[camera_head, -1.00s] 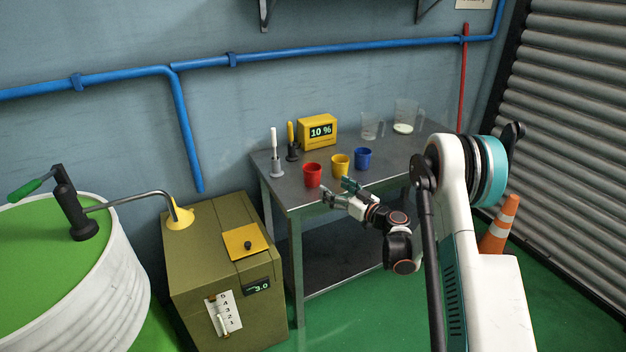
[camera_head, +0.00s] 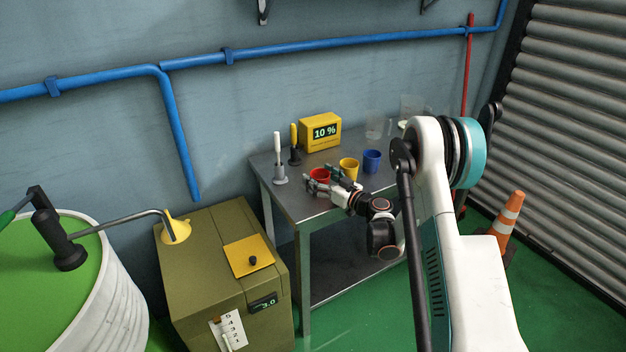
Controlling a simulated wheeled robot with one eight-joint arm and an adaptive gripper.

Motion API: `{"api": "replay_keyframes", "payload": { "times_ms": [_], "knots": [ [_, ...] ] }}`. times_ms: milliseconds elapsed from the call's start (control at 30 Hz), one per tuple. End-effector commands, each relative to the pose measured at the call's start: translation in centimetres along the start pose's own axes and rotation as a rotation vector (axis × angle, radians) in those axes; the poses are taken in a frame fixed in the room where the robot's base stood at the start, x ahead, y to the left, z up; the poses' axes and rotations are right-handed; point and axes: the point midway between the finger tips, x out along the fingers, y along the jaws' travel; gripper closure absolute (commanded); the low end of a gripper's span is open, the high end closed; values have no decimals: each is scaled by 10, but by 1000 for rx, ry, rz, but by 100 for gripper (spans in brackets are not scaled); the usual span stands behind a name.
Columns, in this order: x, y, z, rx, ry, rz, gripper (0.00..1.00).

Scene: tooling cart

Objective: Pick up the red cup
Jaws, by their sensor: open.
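The red cup (camera_head: 319,174) stands on the grey metal table (camera_head: 301,205) near its front left part. My gripper (camera_head: 318,178) is open and lies in front of the cup in this view, with its fingers hiding the cup's lower part. I cannot tell whether the fingers touch the cup or how far they are from it.
A yellow cup (camera_head: 349,168) and a blue cup (camera_head: 371,161) stand to the right of the red one. Behind are a yellow display box (camera_head: 320,132), a white-handled tool (camera_head: 278,160) and clear beakers (camera_head: 375,128). An olive cabinet (camera_head: 205,255) stands left of the table.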

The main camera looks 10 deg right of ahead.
Motion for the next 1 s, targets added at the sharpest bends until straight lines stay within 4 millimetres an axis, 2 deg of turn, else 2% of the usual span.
{"api": "replay_keyframes", "payload": {
  "times_ms": [200, 400, 1000],
  "knots": [
    [0, 0, 0, 0, 0, 1, 26],
    [0, 0, 0, 0, 0, 1, 71],
    [0, 0, -6, 0, 0, 1, 71]
  ]
}}
